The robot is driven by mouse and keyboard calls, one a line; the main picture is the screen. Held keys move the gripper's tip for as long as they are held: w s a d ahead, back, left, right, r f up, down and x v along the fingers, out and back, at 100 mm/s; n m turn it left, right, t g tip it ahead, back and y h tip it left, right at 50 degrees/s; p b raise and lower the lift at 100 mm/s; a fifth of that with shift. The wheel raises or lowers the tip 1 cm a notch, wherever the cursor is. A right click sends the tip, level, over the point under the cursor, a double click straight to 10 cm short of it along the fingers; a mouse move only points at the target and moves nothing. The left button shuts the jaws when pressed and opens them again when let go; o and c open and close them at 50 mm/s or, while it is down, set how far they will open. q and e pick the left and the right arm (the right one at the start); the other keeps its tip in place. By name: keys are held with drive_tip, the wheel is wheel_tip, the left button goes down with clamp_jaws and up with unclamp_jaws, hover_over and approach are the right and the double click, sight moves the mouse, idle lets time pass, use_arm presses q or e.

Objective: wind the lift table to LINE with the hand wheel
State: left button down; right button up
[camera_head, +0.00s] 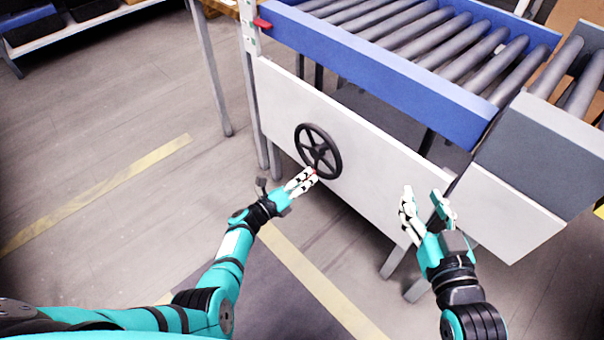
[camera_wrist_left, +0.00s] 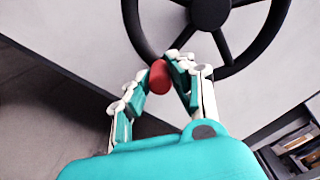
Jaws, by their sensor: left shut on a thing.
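The black spoked hand wheel (camera_head: 318,151) is mounted on the white side panel of the lift table (camera_head: 390,70), which has a blue frame and grey rollers. In the left wrist view the wheel (camera_wrist_left: 232,62) fills the top, and its red knob (camera_wrist_left: 158,77) sits at the lower rim. My left gripper (camera_head: 313,173) is at the wheel's bottom, its fingers (camera_wrist_left: 160,84) shut on the red knob. My right gripper (camera_head: 428,194) is open and empty in front of the panel, right of the wheel. The LINE mark cannot be made out.
A red pointer (camera_head: 262,23) is on the grey post at the table's left corner. A fixed grey conveyor section (camera_head: 550,150) adjoins on the right. Table legs stand below the panel. The floor at left, with yellow tape (camera_head: 100,192), is clear.

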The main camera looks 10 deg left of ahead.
use_arm(q)
drive_tip(key=shift+s+d+f, duration=0.2)
drive_tip(key=shift+s+f, duration=0.05)
drive_tip(key=shift+s, duration=0.05)
drive_tip(key=c, duration=1.5)
unclamp_jaws()
drive_tip(key=shift+o, duration=1.7)
drive_tip(key=shift+w+r, duration=0.1)
drive_tip(key=shift+a, duration=0.1)
drive_tip(key=v, duration=1.2)
